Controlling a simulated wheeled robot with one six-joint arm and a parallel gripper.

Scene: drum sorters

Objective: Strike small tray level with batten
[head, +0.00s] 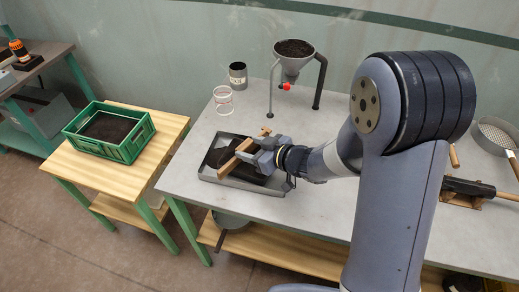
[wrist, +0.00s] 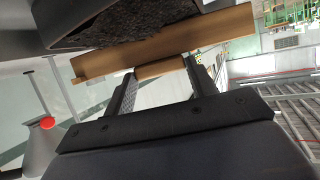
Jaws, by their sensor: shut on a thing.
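The small tray (head: 240,184) is a shallow grey tray of dark soil on the grey bench. Its soil (wrist: 110,22) also shows at the top of the wrist view. My gripper (head: 262,157) is over the tray and shut on the batten (head: 232,162), a light wooden strip with a round grip. In the wrist view the batten (wrist: 180,42) lies crosswise beyond the fingers, close to the soil. I cannot tell whether it touches the soil or rim. My gripper and the batten hide part of the tray, so the evenness of the soil is unclear.
A funnel (head: 294,58) on a stand, a dark cup (head: 238,75) and a pale ring-shaped holder (head: 223,98) stand behind the tray. A green crate (head: 128,150) of soil sits on a wooden table at left. A round sieve (head: 492,137) lies at far right.

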